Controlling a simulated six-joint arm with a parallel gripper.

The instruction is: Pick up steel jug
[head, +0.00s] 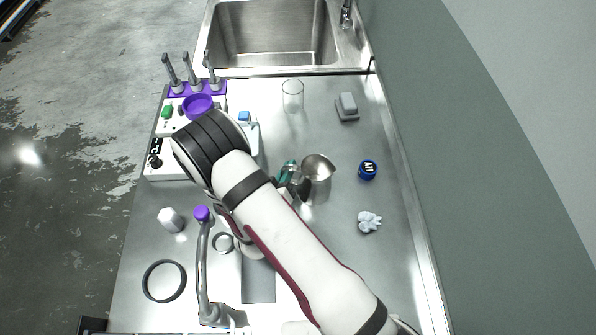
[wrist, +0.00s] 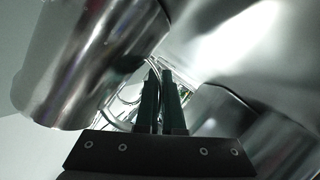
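The steel jug (head: 318,168) is a shiny metal vessel in the middle of the worktop, with its open mouth up. In the wrist view the jug (wrist: 95,60) fills the upper left, close to my fingers. My gripper (head: 288,172) is at the jug's left side, partly behind my arm in the head view. In the wrist view the dark green fingers of my gripper (wrist: 160,100) are close together, with the jug's thin curved handle running between them. I cannot tell whether the jug's base touches the worktop.
A clear glass (head: 292,96) and a grey block (head: 347,106) stand behind the jug. A blue-capped jar (head: 368,170) and a crumpled pale cloth (head: 369,222) lie to the right. A white device (head: 175,170) is left. The sink (head: 272,35) is at the back.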

